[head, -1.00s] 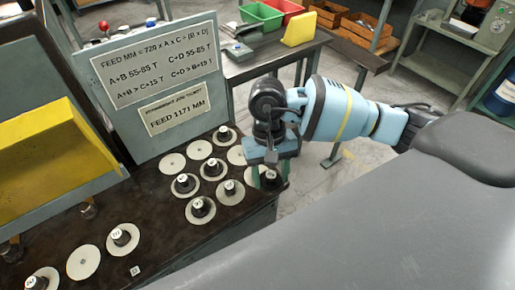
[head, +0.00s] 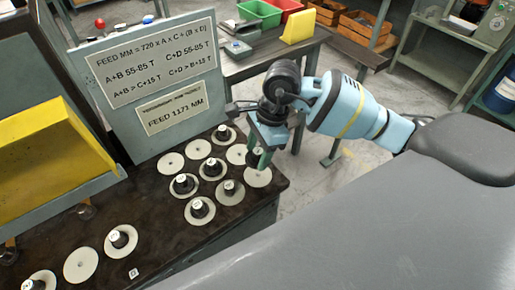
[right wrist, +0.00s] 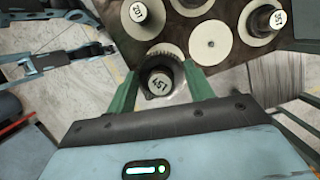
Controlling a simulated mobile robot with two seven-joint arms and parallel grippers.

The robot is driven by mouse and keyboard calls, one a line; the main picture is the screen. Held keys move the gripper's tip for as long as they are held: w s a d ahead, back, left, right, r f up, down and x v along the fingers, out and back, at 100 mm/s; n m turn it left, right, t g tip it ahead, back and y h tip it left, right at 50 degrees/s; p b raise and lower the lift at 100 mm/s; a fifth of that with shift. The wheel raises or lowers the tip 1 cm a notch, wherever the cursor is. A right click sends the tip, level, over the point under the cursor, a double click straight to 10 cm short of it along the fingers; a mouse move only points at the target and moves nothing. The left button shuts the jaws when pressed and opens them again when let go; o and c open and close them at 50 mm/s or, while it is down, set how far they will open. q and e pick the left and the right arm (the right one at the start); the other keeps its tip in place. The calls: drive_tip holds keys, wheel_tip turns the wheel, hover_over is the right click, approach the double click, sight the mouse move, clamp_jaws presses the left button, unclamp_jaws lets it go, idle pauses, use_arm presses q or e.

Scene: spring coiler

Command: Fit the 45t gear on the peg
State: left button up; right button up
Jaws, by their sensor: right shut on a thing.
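The 45t gear (right wrist: 160,84), a dark gear with a white-topped knob, is between the green fingers of my right gripper (right wrist: 162,80) in the right wrist view. The fingers are shut on its knob. In the head view my right gripper (head: 258,158) points down above the right end of the dark bench, over a bare white disc (head: 257,177). The gear is mostly hidden there by the fingers. I cannot pick out the peg for this gear in either view.
Several other gears with labelled knobs, such as one at the front (head: 200,208), stand on white discs on the bench (head: 150,215). A grey sign board (head: 150,85) rises behind them. A yellow guard (head: 50,150) is at the left.

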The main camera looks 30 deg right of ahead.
drive_tip(key=shift+w+m, duration=0.15)
drive_tip(key=shift+m, duration=0.15)
use_arm(q)
drive_tip(key=shift+a+f, duration=0.1)
use_arm(e)
drive_tip(key=b, duration=0.2)
hover_over(254, 176)
drive_tip(key=d, duration=0.1)
drive_tip(key=shift+f, duration=2.45)
drive_tip(key=shift+f+b, duration=0.4)
drive_tip(key=shift+f, duration=0.2)
use_arm(q)
drive_tip(key=shift+g, duration=0.4)
drive_tip(key=s+f, duration=0.2)
drive_tip(key=f, duration=0.1)
drive_tip(key=shift+s+d+f, duration=0.2)
drive_tip(key=shift+f, duration=0.05)
drive_tip(key=shift+w+r, duration=0.1)
drive_tip(key=shift+f, duration=0.2)
drive_tip(key=shift+s+f+b, duration=0.3)
drive_tip(key=shift+s, duration=0.1)
use_arm(e)
drive_tip(key=shift+f, duration=0.6)
drive_tip(key=o, duration=1.3)
